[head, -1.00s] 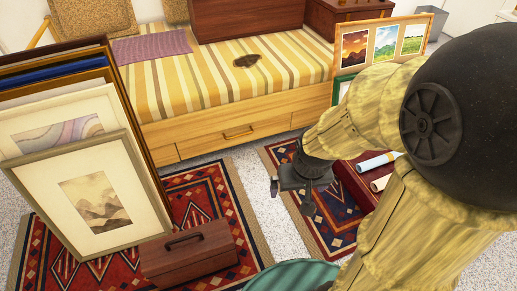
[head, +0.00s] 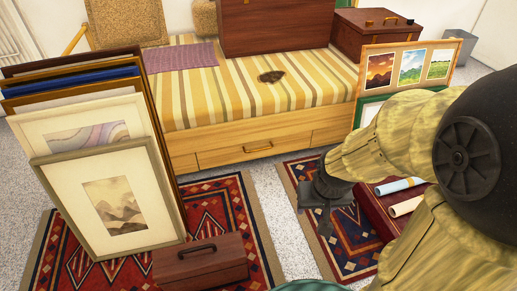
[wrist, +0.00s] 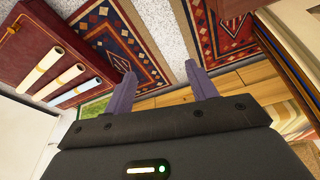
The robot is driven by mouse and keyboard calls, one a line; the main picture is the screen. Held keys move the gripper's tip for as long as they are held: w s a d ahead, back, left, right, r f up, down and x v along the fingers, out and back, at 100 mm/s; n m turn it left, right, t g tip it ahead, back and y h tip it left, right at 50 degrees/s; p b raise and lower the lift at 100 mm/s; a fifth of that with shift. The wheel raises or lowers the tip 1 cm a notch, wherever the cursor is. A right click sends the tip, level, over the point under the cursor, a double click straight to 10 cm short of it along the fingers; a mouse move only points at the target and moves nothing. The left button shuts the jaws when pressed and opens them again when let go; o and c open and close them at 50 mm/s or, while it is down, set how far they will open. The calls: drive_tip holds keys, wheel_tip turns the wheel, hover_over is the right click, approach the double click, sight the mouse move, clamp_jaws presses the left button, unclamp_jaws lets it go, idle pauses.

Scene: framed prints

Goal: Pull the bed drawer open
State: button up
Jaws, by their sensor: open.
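The bed (head: 190,142) has a light wooden base under a striped mattress. Its middle drawer (head: 230,152) is flush with the base front and looks shut. The wooden bed front (wrist: 230,82) shows there at the right; I cannot make out the handle.
Framed prints (head: 108,205) lean in a stack at the left, with a brown box (head: 200,262) in front. A dark red case with rolled papers (head: 385,215) lies at the right, below a three-picture frame (head: 410,65). Floor between the rugs (head: 268,195) is clear.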

drive_tip(key=w+p+v, duration=0.1)
drive_tip(key=p+v, duration=0.5)
drive_tip(key=w+p+v, duration=0.1)
drive_tip(key=p+v, duration=0.5)
drive_tip(key=w+r+p+v, duration=0.1)
drive_tip(key=w+p+v, duration=0.1)
drive_tip(key=p+v, duration=0.3)
drive_tip(key=shift+s+r+p, duration=0.1)
drive_tip(key=shift+r+p, duration=0.3)
drive_tip(key=shift+r, duration=0.25)
drive_tip(key=c, duration=0.4)
drive_tip(key=shift+f, duration=0.15)
drive_tip(key=shift+c, duration=0.2)
